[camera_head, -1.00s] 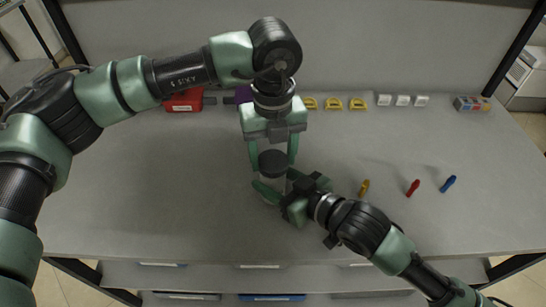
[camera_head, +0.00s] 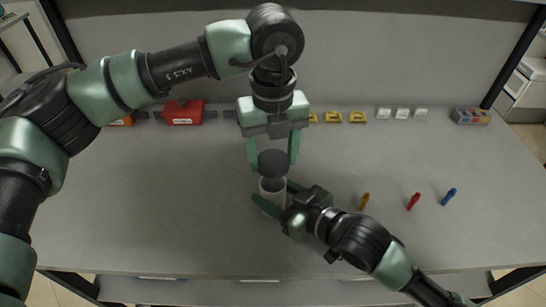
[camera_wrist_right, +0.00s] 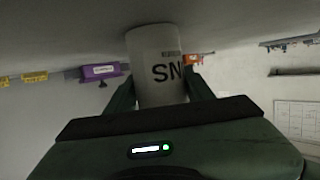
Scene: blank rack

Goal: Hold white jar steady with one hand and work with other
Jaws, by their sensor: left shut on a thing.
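The white jar (camera_head: 272,193) stands upright on the grey table with an open rim in the head view. In the right wrist view the jar (camera_wrist_right: 158,60) shows the black letters "SN", partly cut off. My right gripper (camera_head: 270,205) is shut around the jar's side, one finger on each side. A dark round lid (camera_head: 272,163) is above the jar, apparently clear of its rim. My left gripper (camera_head: 272,158) points down and is shut on the lid. The jar's inside is mostly hidden by the lid.
Yellow (camera_head: 364,201), red (camera_head: 413,201) and blue (camera_head: 448,196) small tools lie to the right. A red box (camera_head: 184,113), yellow pieces (camera_head: 333,117), white blocks (camera_head: 402,113) and a multicoloured box (camera_head: 471,117) line the back. The table's left side is clear.

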